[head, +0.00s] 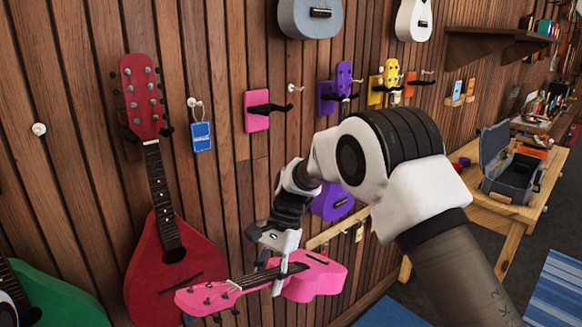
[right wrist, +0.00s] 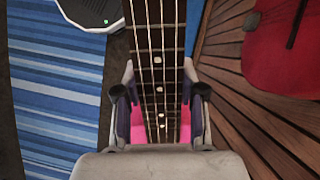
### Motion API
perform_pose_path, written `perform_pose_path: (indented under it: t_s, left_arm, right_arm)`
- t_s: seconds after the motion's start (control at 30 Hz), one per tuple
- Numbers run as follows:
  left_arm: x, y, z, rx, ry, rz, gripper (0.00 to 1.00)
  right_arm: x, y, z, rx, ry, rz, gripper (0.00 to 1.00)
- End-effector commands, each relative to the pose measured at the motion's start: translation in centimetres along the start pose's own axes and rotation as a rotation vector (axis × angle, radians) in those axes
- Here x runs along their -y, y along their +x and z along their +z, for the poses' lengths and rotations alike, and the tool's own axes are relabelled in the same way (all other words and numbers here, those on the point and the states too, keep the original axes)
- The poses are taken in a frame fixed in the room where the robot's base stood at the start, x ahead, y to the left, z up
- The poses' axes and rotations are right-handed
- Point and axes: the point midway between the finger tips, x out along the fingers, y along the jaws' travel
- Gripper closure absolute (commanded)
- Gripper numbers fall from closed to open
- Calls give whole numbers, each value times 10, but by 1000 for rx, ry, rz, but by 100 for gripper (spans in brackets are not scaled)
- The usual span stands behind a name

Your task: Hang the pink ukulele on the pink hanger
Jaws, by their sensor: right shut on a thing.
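The pink ukulele (head: 318,279) is in the air in front of the wall, tilted, its headstock to the left and its body to the right. My right gripper (head: 279,270) is shut on its neck. In the right wrist view the dark fretboard (right wrist: 160,50) runs between the fingers, with some pink body showing behind them. The pink hanger (head: 257,111) is on the wall above and slightly left of the gripper, its black prongs empty. The ukulele is well below it and apart from it.
A red instrument (head: 165,262) hangs left of the pink ukulele. A blue tag (head: 201,137) hangs beside the pink hanger. Purple (head: 332,203) and yellow (head: 391,72) ukuleles hang to the right, partly hidden by my arm. A wooden table (head: 505,212) holds a grey case (head: 512,178).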

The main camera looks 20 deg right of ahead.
Motion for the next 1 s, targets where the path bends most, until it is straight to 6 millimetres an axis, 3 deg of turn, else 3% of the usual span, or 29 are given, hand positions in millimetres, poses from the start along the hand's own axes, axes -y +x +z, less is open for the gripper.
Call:
perform_pose_path:
  t_s: [0.2, 0.4, 0.7, 1.0]
  left_arm:
    - [0, 17, 0, 0, 1, 0, 45]
    - [0, 27, 0, 0, 0, 0, 45]
    - [0, 42, 0, 0, 0, 0, 45]
    - [0, 57, 0, 0, 0, 0, 45]
  right_arm:
    - [34, -48, -1, 293, 443, -320, 100]
    - [53, -94, -5, 487, 712, -644, 100]
    - [64, -168, -25, 662, 935, -1121, 100]
    - [50, -249, -59, 735, 1010, -1534, 100]
